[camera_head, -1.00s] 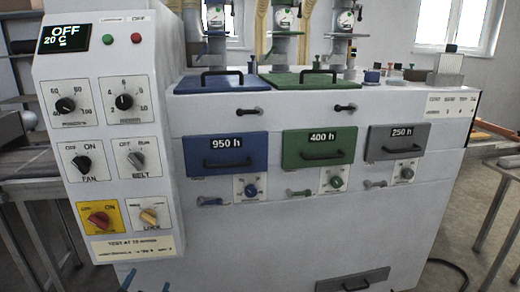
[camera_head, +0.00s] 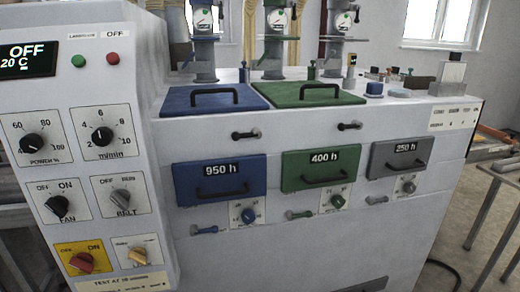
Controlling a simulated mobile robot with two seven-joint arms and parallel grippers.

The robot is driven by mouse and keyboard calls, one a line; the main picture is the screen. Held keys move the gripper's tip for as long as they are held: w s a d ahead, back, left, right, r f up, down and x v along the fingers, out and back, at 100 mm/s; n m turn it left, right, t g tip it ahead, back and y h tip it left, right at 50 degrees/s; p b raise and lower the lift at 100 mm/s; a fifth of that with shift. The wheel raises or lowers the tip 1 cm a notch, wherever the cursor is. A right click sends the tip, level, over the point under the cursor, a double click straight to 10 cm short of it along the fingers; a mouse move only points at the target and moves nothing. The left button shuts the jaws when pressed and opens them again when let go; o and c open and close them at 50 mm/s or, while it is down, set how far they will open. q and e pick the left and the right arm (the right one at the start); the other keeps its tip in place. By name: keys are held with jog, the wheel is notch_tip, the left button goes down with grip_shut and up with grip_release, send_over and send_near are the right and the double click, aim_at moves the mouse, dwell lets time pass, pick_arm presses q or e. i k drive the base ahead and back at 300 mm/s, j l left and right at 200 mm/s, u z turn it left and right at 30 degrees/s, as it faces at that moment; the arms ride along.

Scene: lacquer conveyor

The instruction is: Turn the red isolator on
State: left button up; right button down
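The red isolator knob (camera_head: 80,262) sits on a yellow plate (camera_head: 98,249) at the lower left of the white control panel (camera_head: 130,190), near the bottom of the head view. The plate has OFF lettering on its left and ON on its right. The knob's handle appears tilted toward the OFF side, but it is small and blurred. The display (camera_head: 28,58) at the panel's top left reads OFF and 20 C. Neither of my grippers is in view.
The yellow lock knob (camera_head: 137,256) is right beside the isolator. The fan knob (camera_head: 57,206) and belt knob (camera_head: 121,199) are above it. Blue (camera_head: 220,180), green (camera_head: 320,170) and grey (camera_head: 400,157) drawers fill the machine front to the right.

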aim_at(83, 262)
jog(key=i, duration=0.1)
jog(key=u, duration=1.4)
jog(key=i+j+z, duration=0.1)
jog(key=j, duration=0.2)
jog(key=i+j+z, duration=0.15)
jog(key=j, duration=0.2)
jog(key=i+j+z, duration=0.1)
jog(key=j, duration=0.2)
jog(key=i+j+z, duration=0.15)
jog(key=j, duration=0.2)
jog(key=i+j+z, duration=0.1)
jog(key=j, duration=0.3)
